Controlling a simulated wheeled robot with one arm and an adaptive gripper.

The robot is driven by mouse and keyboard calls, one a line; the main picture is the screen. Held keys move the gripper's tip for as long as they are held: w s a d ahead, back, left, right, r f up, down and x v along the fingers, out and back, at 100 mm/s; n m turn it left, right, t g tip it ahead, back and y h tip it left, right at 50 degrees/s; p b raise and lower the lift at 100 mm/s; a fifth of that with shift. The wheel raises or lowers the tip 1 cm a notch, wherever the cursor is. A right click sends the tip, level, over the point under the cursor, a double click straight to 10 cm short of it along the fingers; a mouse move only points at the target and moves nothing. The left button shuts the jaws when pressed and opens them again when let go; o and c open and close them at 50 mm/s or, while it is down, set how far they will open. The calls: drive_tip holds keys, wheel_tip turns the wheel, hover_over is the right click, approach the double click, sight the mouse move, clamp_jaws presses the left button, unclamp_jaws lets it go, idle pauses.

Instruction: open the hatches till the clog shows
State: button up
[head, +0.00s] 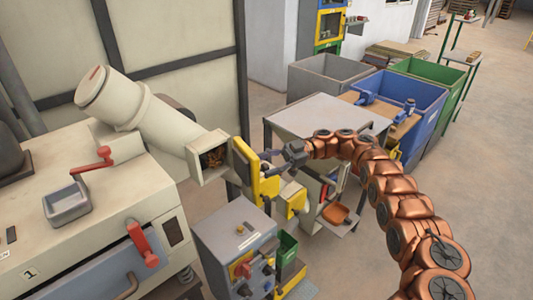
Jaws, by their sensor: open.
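A cream slanted duct (150,110) on the machine ends in a square opening (196,170). A yellow hatch door (243,160) stands swung out to the right of this opening. Brown, rough material (214,157) shows inside the opening. My gripper (270,162) is open, with its dark fingers pointing left, close to the right of the yellow door. I cannot tell whether a finger touches the door. A red-handled lever (145,245) sits on the machine's front beside a grey-blue panel (85,278), which looks shut.
A grey control box (235,235) with knobs stands below the duct opening. A grey-topped table (325,115) is behind my arm. Grey (325,75), blue (420,95) and green (440,75) bins stand behind it. The floor at the right is clear.

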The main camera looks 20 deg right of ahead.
drive_tip(key=shift+d+r, duration=0.1)
drive_tip(key=shift+r, duration=4.45)
